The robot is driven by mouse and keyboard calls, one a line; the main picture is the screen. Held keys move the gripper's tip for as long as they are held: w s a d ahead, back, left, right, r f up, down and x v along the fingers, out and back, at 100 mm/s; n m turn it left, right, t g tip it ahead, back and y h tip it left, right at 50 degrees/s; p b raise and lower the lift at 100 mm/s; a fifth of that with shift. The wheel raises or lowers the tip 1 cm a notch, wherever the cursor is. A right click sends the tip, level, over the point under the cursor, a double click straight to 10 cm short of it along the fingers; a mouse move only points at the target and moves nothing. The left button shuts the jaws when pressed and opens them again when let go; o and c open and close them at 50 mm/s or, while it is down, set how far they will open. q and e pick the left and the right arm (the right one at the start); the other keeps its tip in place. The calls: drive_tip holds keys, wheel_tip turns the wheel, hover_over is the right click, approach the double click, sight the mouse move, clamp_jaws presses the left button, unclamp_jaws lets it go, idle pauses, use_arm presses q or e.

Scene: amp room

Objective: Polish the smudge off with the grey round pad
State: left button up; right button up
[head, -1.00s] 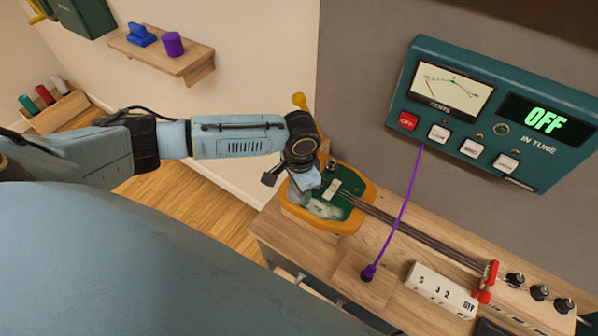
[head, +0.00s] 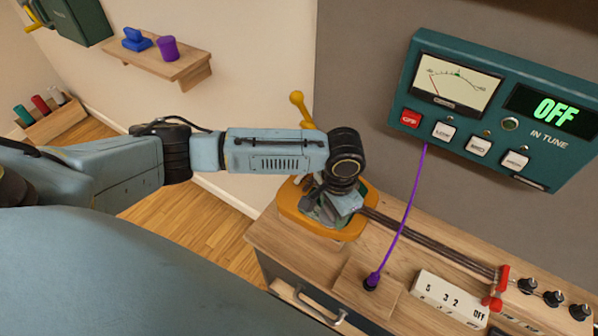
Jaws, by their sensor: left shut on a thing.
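My left gripper (head: 338,207) points down over the green face of an orange-rimmed instrument body (head: 290,208) on the wooden bench. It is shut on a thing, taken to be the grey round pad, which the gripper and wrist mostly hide. The gripper is low over the green face; I cannot tell whether the pad touches it. The pale smudge on that face is hidden behind the gripper. My right gripper is not in view.
A purple cable (head: 402,225) rises from the bench to the teal tuner box (head: 400,150), whose display reads OFF. The instrument's neck (head: 430,245) runs right to a red clamp (head: 499,290).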

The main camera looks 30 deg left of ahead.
use_arm(q)
drive_tip(key=d+b, duration=0.1)
drive_tip(key=d, duration=0.1)
drive_tip(key=shift+d+f, duration=0.1)
drive_tip(key=shift+d, duration=0.2)
drive_tip(key=shift+f+b, duration=0.1)
drive_tip(key=shift+b, duration=0.85)
drive_tip(key=shift+s+a+r+p, duration=0.1)
drive_tip(key=shift+a+r+p, duration=0.25)
drive_tip(key=shift+a+f+p, duration=0.1)
drive_tip(key=shift+a+p, duration=0.55)
drive_tip(key=shift+a, duration=0.55)
drive_tip(key=shift+w+a+p, duration=0.2)
drive_tip(key=shift+a+p, duration=1.35)
drive_tip(key=shift+a, duration=2.55)
drive_tip(key=r+p, duration=0.2)
drive_tip(key=r, duration=0.1)
drive_tip(key=shift+a+p, duration=0.4)
wheel_tip(320, 180, up, 3)
drive_tip(key=p, duration=0.3)
drive_tip(key=shift+p, duration=0.35)
wheel_tip(320, 180, up, 2)
drive_tip(key=shift+r+p, duration=0.1)
drive_tip(key=shift+p, duration=0.35)
